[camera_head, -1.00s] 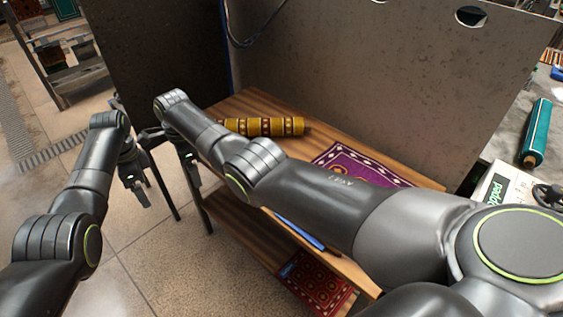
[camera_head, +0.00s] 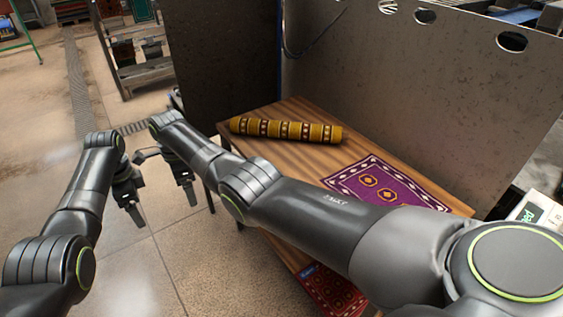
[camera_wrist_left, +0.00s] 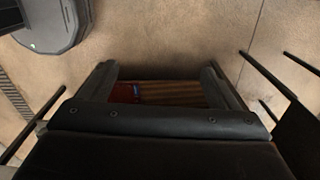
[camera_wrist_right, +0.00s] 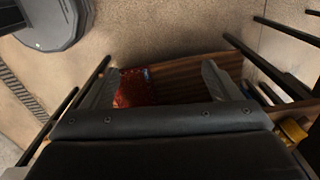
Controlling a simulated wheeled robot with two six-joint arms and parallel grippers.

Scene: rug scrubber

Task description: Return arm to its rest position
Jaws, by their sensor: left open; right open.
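My left gripper (camera_head: 133,200) hangs pointing down over the bare floor, left of the wooden table (camera_head: 275,118). It is open and empty, and its two spread fingers show in the left wrist view (camera_wrist_left: 160,85). My right arm reaches across the picture in front of the table to the left. Its gripper (camera_head: 187,185) hangs just beside the table's left end, partly hidden by the arm. It is open and empty in the right wrist view (camera_wrist_right: 160,85), with a red rug (camera_wrist_right: 135,90) on the lower shelf seen below between the fingers.
A yellow rolled rug (camera_head: 285,130) and a flat purple rug (camera_head: 385,187) lie on the tabletop. A tall dark grey panel (camera_head: 420,95) stands behind. A rack (camera_head: 140,72) stands at the back left. Floor to the left is clear.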

